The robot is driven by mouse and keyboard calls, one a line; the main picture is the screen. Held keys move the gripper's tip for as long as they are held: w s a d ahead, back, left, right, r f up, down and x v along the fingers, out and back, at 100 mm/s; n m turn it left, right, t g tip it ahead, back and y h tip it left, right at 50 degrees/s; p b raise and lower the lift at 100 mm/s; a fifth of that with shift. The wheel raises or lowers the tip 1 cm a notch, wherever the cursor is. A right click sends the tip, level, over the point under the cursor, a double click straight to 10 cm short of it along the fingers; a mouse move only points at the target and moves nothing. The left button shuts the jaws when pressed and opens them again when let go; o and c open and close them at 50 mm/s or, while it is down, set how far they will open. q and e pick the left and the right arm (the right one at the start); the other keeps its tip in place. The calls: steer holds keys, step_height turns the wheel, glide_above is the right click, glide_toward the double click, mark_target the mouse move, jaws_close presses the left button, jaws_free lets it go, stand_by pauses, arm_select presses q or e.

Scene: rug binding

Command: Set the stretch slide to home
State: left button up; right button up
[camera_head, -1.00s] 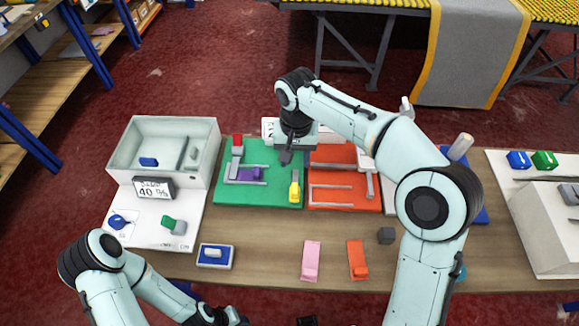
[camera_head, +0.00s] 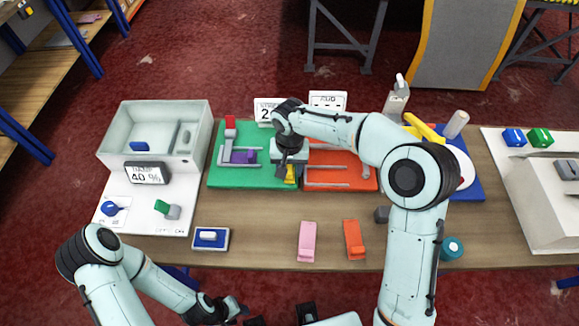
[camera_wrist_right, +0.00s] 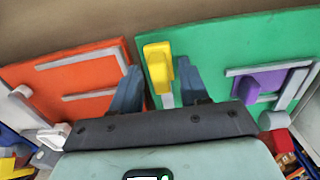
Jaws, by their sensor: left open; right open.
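A yellow slide handle (camera_head: 290,174) stands on the green board (camera_head: 216,175), near its right edge. It also shows in the right wrist view (camera_wrist_right: 157,60), on a grey track. My right gripper (camera_head: 283,164) is open above and around the handle; in the right wrist view its two dark fingers (camera_wrist_right: 158,78) lie either side of it, with gaps visible. In the head view the gripper hides the handle's far part. A white sign (camera_head: 263,112) behind the green board shows a "2", partly hidden by my arm. My left gripper (camera_head: 240,312) is open and empty at the bottom edge.
A purple block (camera_head: 243,156) with grey rails and a red-topped lever (camera_head: 230,126) sit on the green board. An orange board (camera_head: 340,184) with grey rails lies beside it. Pink (camera_head: 307,240) and orange (camera_head: 354,240) blocks stand in front. A grey bin (camera_head: 112,152) stands left.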

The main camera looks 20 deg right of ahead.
jaws_close()
steer(key=a, duration=0.2)
steer(key=w+a+p, duration=0.1)
steer(key=a, duration=0.2)
steer(key=shift+w+a, duration=0.3)
steer(key=shift+a, duration=0.05)
steer(key=shift+w+a+p, duration=0.1)
steer(key=shift+a+p, duration=0.2)
arm_select(q)
steer(key=shift+w+d+r, duration=0.1)
steer(key=shift+w+r, duration=0.2)
steer(key=shift+r, duration=0.2)
steer(key=shift+w+r, duration=0.3)
steer(key=shift+r, duration=0.2)
